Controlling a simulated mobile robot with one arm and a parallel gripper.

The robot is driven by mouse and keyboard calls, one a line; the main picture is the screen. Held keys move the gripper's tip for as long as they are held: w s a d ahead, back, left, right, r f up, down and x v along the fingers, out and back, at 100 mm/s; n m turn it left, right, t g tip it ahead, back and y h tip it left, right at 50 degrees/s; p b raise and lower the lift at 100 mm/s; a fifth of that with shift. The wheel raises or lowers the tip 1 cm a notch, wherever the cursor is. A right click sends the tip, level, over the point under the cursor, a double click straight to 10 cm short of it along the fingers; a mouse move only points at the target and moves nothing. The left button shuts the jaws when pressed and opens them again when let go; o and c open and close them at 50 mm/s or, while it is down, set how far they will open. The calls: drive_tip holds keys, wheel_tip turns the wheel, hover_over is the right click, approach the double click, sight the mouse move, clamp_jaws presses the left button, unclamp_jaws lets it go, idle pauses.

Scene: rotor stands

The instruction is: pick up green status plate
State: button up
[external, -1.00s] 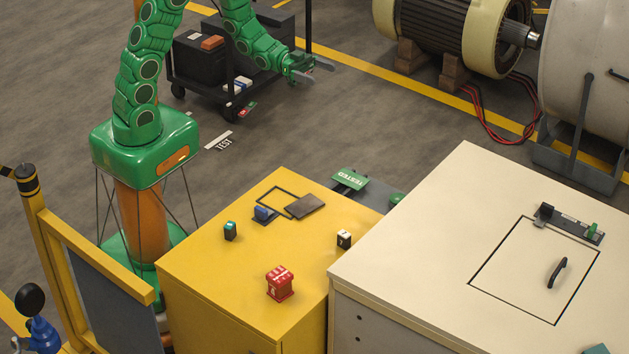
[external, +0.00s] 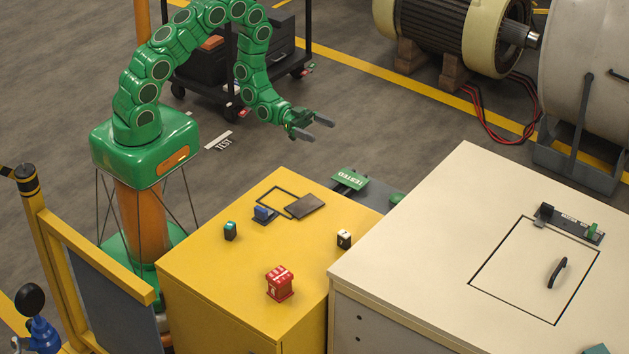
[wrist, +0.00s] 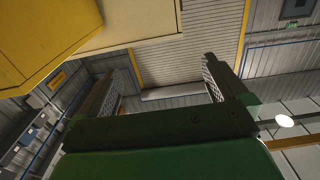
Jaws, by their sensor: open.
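The green status plate (external: 350,180), lettered "TESTED", sits on a low dark grey surface behind the yellow cabinet, in the external view. My gripper (external: 328,129) is open and empty, in the air above and to the left of the plate, apart from it. In the wrist view, the two fingers of my gripper (wrist: 160,75) are spread with nothing between them. The plate cannot be made out in the wrist view.
The yellow cabinet (external: 215,295) carries a red box (external: 280,284), a dark flat plate (external: 305,206), and small blue, green and white-black blocks. A cream cabinet (external: 400,240) stands to its right. A black cart (external: 215,95) is behind my arm. Open floor lies behind the plate.

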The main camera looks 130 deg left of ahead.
approach(351, 179)
drive_tip(key=shift+w+f, duration=0.15)
drive_tip(key=shift+w, duration=1.55)
drive_tip(key=c, duration=1.1)
